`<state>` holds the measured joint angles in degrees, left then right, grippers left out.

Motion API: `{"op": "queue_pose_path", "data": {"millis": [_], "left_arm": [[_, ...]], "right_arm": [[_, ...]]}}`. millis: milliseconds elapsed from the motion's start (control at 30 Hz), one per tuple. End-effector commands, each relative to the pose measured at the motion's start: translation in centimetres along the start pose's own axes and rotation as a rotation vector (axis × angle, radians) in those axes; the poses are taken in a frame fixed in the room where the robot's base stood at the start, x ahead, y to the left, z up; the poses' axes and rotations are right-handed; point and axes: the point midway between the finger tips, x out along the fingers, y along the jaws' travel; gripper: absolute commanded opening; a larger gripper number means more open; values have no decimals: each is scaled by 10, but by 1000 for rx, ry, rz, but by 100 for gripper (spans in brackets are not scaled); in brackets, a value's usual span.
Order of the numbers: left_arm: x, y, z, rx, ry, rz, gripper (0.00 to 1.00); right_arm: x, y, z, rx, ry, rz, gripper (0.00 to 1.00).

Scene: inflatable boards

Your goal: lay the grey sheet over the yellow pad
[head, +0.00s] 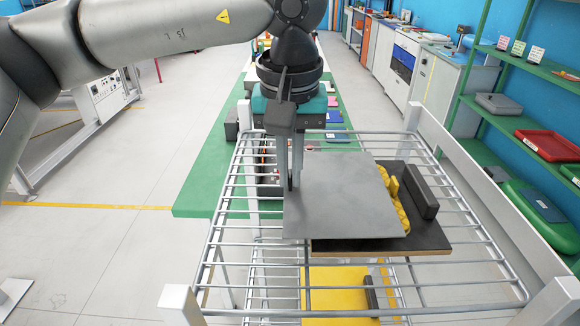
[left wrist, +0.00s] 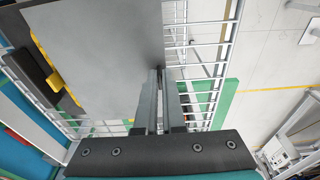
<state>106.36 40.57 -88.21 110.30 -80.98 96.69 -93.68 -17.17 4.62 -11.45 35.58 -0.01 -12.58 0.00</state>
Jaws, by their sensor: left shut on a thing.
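The grey sheet (head: 335,195) is flat and roughly level over the wire rack in the head view. My left gripper (head: 293,185) is shut on its left edge. The sheet also fills the upper left of the left wrist view (left wrist: 100,50), with the gripper (left wrist: 158,75) at its edge. The yellow pad (head: 399,203) shows only as a strip beyond the sheet's right edge; the rest is hidden under the sheet. I cannot tell whether sheet and pad touch. My right gripper is not in view.
The pad sits on a dark board (head: 430,241) with a black block (head: 421,192) at its right. The wire rack (head: 470,285) has white corner posts. A yellow panel (head: 335,290) lies below it. A green table (head: 205,185) stands behind, and green shelves (head: 520,60) stand right.

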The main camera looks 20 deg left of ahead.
Motion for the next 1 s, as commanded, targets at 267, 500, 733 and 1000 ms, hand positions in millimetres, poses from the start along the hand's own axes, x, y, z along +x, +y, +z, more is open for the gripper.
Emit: {"op": "queue_pose_path", "data": {"millis": [267,500,733,1000], "left_arm": [[3,0,0,0,-1,0,0],[5,0,1,0,-1,0,0],[6,0,1,0,-1,0,0],[8,0,1,0,-1,0,8]], "right_arm": [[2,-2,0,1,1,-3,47],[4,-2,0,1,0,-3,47],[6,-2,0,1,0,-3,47],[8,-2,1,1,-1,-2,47]]}}
